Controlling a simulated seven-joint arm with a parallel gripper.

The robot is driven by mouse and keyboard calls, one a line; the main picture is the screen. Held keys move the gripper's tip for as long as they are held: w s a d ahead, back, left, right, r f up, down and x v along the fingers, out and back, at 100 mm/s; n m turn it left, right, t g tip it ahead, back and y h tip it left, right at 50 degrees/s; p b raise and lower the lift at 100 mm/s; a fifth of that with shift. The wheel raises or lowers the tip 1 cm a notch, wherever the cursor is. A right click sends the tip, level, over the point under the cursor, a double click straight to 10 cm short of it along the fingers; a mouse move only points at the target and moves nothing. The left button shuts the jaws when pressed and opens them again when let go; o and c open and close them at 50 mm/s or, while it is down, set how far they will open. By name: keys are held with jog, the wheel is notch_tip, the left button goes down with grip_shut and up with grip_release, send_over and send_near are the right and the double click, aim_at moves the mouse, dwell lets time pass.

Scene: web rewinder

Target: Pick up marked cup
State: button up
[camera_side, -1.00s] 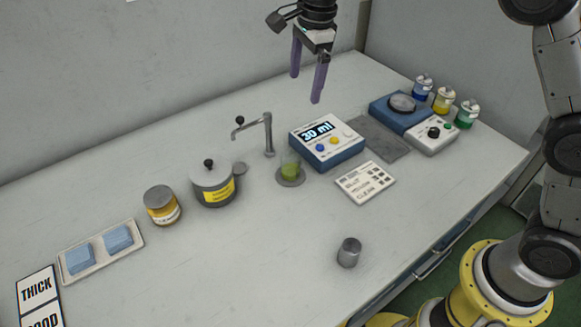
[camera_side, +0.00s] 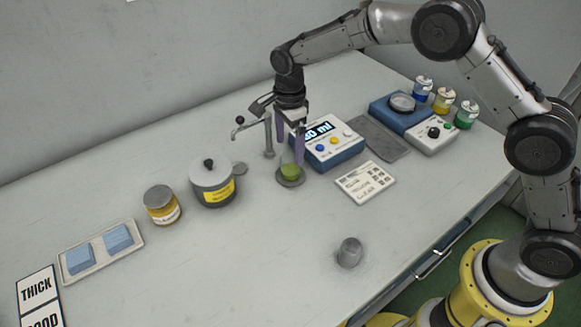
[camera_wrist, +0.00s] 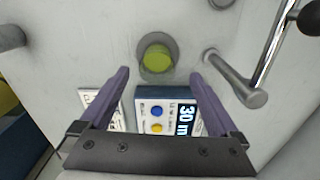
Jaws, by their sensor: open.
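A clear cup with green liquid (camera_side: 290,171) stands upright on a round grey pad (camera_side: 283,182) beside the tap. I take it as the marked cup, but I cannot make out a mark on it. My gripper (camera_side: 290,156) points down at the cup, its purple fingers open and near the rim. In the wrist view the cup (camera_wrist: 158,59) shows from above, ahead of and roughly centred between the open fingertips (camera_wrist: 160,74). Nothing is held. The fingers partly hide the cup in the side view.
The metal tap (camera_side: 268,140) stands close by on one side, the blue 30 ml display box (camera_side: 338,155) on the other. The front table is mostly clear.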

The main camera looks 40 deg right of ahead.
aim_at(291, 160)
jog(key=f, duration=0.5)
jog(key=shift+s, duration=0.25)
